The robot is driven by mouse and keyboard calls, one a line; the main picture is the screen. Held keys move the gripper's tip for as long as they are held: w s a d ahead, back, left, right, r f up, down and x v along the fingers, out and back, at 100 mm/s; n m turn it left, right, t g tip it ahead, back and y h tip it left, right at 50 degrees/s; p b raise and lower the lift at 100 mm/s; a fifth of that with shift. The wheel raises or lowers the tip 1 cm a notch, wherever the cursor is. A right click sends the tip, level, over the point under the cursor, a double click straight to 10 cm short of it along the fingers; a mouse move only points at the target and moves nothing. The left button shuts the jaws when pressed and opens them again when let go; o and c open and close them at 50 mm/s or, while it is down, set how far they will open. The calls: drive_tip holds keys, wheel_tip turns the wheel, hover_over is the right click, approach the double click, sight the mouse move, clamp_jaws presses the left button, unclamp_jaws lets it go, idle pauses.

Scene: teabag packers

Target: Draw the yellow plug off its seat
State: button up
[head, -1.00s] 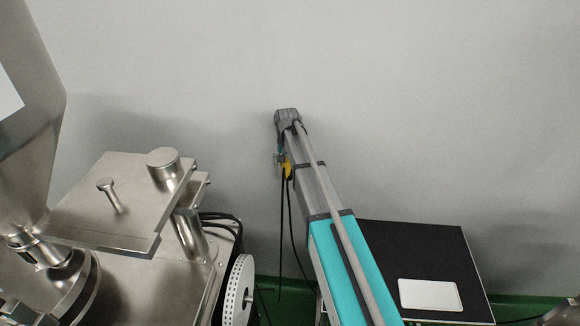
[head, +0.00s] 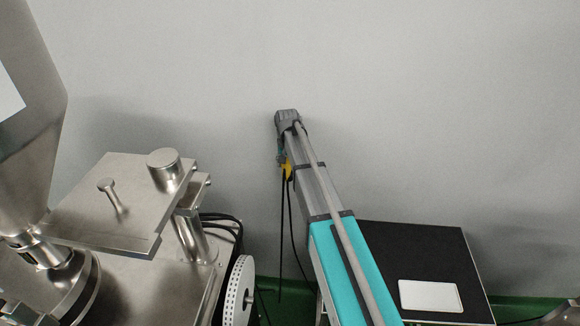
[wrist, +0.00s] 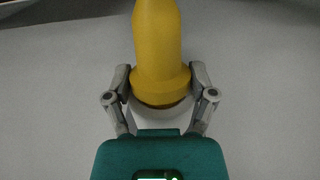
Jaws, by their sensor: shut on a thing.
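The yellow plug (wrist: 158,45) stands large in the middle of the wrist view, with a wider collar at its lower end. My gripper (wrist: 161,84) has one finger on each side of this collar and is shut on it. A pale rounded part (wrist: 155,114) shows just below the collar; I cannot tell whether the plug touches it. In the head view the plug (head: 288,171) is a small yellow patch on the left side of my arm, partly hidden by it. The seat cannot be made out there.
A steel machine with a flat plate (head: 115,195) and a white perforated wheel (head: 238,290) stands at the left. Dark cables (head: 281,240) hang below the plug. A black-topped surface (head: 420,255) with a white pad (head: 429,295) is at the right. The wall behind is bare.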

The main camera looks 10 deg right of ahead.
sight(285, 177)
drive_tip(key=shift+s, duration=0.2)
drive_tip(key=shift+s+a, duration=0.4)
drive_tip(key=shift+s, duration=0.65)
drive_tip(key=shift+s+a, duration=0.35)
drive_tip(key=shift+s, duration=0.75)
drive_tip(key=shift+s+a, duration=0.4)
drive_tip(key=shift+s, duration=0.65)
drive_tip(key=shift+f, duration=0.1)
